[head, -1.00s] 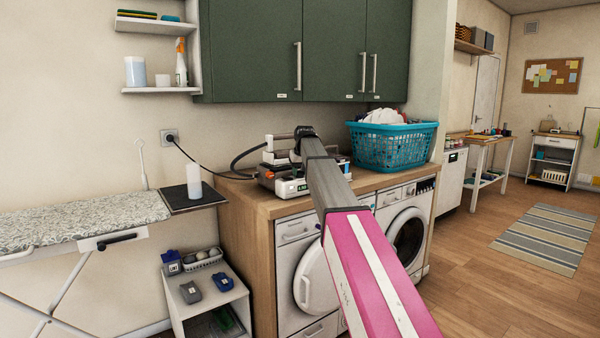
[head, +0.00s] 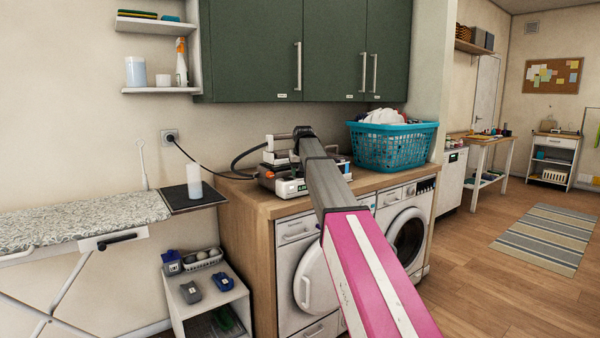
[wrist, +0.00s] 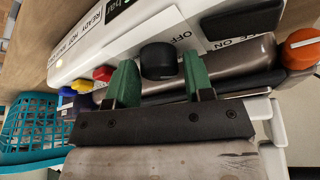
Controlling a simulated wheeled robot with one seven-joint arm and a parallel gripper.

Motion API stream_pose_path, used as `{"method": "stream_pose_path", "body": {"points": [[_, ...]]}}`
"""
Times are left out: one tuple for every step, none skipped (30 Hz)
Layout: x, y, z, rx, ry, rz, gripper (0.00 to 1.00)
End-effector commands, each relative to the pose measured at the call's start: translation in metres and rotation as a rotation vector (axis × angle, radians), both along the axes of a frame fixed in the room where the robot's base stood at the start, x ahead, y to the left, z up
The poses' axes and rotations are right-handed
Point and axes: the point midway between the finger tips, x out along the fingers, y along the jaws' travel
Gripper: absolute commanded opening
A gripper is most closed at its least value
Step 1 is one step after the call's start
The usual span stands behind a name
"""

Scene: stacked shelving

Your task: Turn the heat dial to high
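A white and grey appliance (head: 290,187) with a small lit display stands on the wooden counter, partly hidden behind my arm in the head view. In the wrist view its white panel (wrist: 130,43) carries the words READY, OFF and ON. A round black dial (wrist: 158,60) sits on the panel's near side; I cannot read a heat setting on it. My gripper (wrist: 160,66) is open, with one green finger on each side of the black dial. Contact with the dial cannot be told. Red (wrist: 102,73), yellow (wrist: 82,86) and orange (wrist: 301,48) knobs also show.
A teal laundry basket (head: 392,146) stands on the counter (head: 262,200), right of the appliance. Green cabinets (head: 250,50) hang above. A black cable runs from the wall socket (head: 170,136) to the appliance. An ironing board (head: 85,218) stands at left.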

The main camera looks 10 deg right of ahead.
Motion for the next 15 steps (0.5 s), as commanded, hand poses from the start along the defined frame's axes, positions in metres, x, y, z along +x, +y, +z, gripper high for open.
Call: {"method": "stream_pose_path", "body": {"points": [[0.000,0.000,0.000,0.000,0.000,0.000,0.48],[0.000,0.000,0.001,0.000,0.000,0.000,0.48],[-0.001,0.000,0.002,0.000,-0.001,0.000,0.48],[-0.001,0.000,0.003,0.000,-0.001,0.000,0.48],[-0.002,0.000,0.006,0.000,-0.001,0.000,0.48],[-0.004,0.000,0.010,0.000,-0.002,0.000,0.48],[-0.005,-0.001,0.013,0.000,-0.002,0.000,0.48],[-0.007,-0.001,0.018,0.000,-0.003,0.000,0.48],[-0.009,-0.001,0.024,0.000,-0.003,0.000,0.48],[-0.012,-0.001,0.028,0.000,-0.003,0.000,0.48],[-0.014,-0.001,0.034,0.000,-0.002,0.000,0.48],[-0.017,-0.002,0.041,0.000,-0.003,0.000,0.48],[-0.019,-0.002,0.047,0.000,-0.003,0.000,0.48],[-0.021,-0.002,0.052,0.000,-0.003,0.000,0.48],[-0.024,-0.002,0.059,0.000,-0.002,0.000,0.48]]}}
